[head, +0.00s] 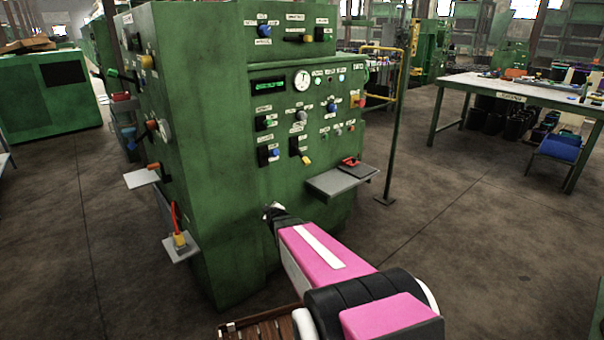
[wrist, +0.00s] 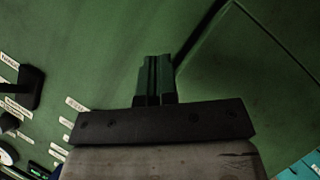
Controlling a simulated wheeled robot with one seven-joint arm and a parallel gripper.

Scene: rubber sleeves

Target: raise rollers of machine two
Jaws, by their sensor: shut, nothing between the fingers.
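A large green machine (head: 225,190) stands in front of me in the head view, with its control panel facing me. I cannot read which control is for rollers. My gripper (head: 271,210) is low in front of the panel's lower part, below the controls. In the wrist view its fingers (wrist: 156,78) are together and empty, against the green surface.
A small grey shelf (head: 342,180) with a red-handled item juts from the panel's right side. A green post with yellow rails (head: 396,110) stands right of it. A worktable (head: 500,90) is farther right. Open floor (head: 450,240) lies at the right.

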